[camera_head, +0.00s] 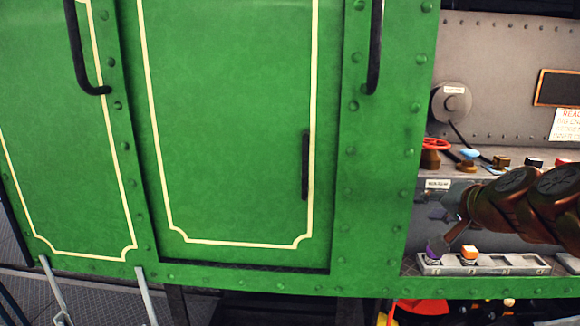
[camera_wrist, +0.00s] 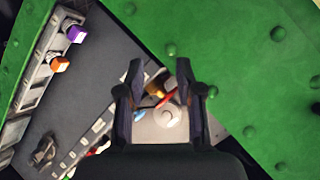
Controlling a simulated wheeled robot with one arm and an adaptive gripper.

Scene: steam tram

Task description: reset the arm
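My arm (camera_head: 520,200) reaches in from the right edge of the head view, in front of the grey recess beside the green panel. My gripper (camera_head: 440,230) is at its end, above the left end of a numbered tray (camera_head: 487,270). In the wrist view my gripper (camera_wrist: 161,75) has its two dark fingers apart, with nothing held between them. An orange-topped piece (camera_head: 469,252) stands in the tray. A purple-topped piece (camera_wrist: 76,34) stands beside the orange one (camera_wrist: 60,64) in the wrist view. In the head view the gripper overlaps the purple area.
The riveted green panel (camera_head: 235,120) borders the recess on the left, with dark handles (camera_head: 306,165). A shelf above the tray carries a red wheel (camera_head: 436,144), a blue-topped piece (camera_head: 469,154) and other small pieces. A round grey fitting (camera_head: 452,102) is on the back wall.

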